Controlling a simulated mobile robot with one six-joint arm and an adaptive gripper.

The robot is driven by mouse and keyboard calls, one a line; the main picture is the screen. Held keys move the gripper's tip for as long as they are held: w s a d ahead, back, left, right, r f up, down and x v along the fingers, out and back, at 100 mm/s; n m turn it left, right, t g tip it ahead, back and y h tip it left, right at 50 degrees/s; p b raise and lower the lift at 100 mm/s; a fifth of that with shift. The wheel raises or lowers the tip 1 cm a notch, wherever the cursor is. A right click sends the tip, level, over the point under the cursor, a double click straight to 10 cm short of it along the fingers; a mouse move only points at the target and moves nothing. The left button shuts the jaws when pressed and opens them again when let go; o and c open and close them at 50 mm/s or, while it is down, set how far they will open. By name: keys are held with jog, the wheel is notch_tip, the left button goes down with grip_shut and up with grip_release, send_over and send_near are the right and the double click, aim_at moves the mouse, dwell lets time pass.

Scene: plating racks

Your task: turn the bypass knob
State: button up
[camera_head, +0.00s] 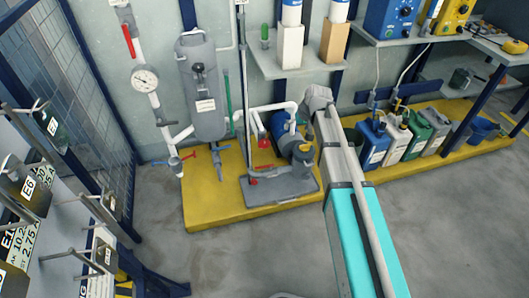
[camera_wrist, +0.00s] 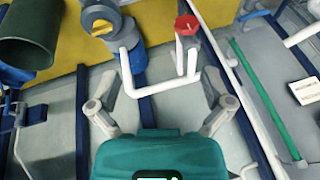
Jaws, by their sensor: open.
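A red faceted knob (camera_head: 262,142) sits on white bent piping beside the blue pump (camera_head: 284,127). I can read no label naming it the bypass knob. In the wrist view the red knob (camera_wrist: 187,25) shows at the top, right of centre, on the white U-shaped pipe (camera_wrist: 165,86). My gripper (camera_wrist: 160,92) is open and empty, with its two grey fingers spread wide. The knob lies beyond the fingertips and is not between them; nothing seems to touch it. In the head view my arm's end hides the fingers.
A grey filter vessel (camera_head: 204,95) and a pressure gauge (camera_head: 144,78) are on the wall to the left. A shelf (camera_head: 270,68) holds cartons above. Several jugs stand on the yellow plinth (camera_head: 215,212) at right. A green tube (camera_wrist: 265,100) runs at right in the wrist view.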

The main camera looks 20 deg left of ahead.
jog(key=n+y+b, duration=0.1)
jog(key=b, duration=0.5)
send_near(266, 142)
notch_tip(266, 142, up, 2)
jog(key=s+d, duration=0.1)
jog(key=d, duration=0.1)
jog(key=shift+w+a, duration=0.15)
jog(key=shift+a, duration=0.45)
jog(key=shift+f, duration=0.15)
jog(key=b+x, duration=1.2)
jog(key=x, duration=0.1)
jog(key=shift+w+a+f, duration=0.15)
jog(key=shift+a+f, duration=0.05)
jog(key=shift+f, duration=0.05)
jog(key=c, duration=1)
jog(key=shift+o, duration=0.3)
